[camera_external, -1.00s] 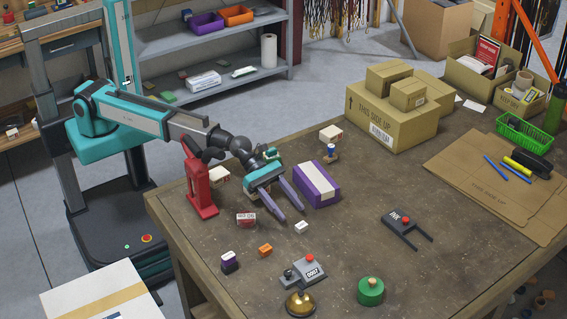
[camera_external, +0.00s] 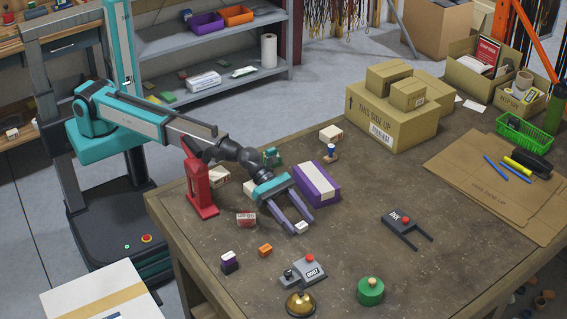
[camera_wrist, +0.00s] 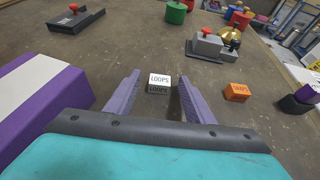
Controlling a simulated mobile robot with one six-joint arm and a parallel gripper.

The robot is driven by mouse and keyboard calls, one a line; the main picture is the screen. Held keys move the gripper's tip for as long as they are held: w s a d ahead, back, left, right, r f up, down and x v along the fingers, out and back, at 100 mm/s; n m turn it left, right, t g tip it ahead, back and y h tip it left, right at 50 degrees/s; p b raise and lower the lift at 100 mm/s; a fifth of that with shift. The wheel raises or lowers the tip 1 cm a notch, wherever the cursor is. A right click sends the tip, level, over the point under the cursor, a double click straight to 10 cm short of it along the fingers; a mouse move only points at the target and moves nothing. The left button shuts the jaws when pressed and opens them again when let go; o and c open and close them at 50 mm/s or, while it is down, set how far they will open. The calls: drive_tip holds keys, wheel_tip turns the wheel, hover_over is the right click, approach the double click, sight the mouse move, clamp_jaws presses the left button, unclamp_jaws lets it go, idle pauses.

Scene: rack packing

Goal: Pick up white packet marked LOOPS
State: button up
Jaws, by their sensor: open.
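The small white packet (camera_external: 301,227) lies on the workbench near its front left part. In the wrist view the packet (camera_wrist: 159,84) shows the word LOOPS on its top and front faces. My gripper (camera_external: 300,225) is open and low over the bench, with its fingertips close to the packet. In the wrist view my gripper (camera_wrist: 159,88) has one purple finger on each side of the packet, with a gap visible on both sides. The packet sits between the fingertips and does not appear gripped.
A purple and white box (camera_external: 317,185) lies close behind my gripper. A green round object (camera_external: 370,291) is to the right.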

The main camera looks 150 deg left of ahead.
drive_tip(key=shift+w, duration=0.15)
idle(0.4)
drive_tip(key=c, duration=1.1)
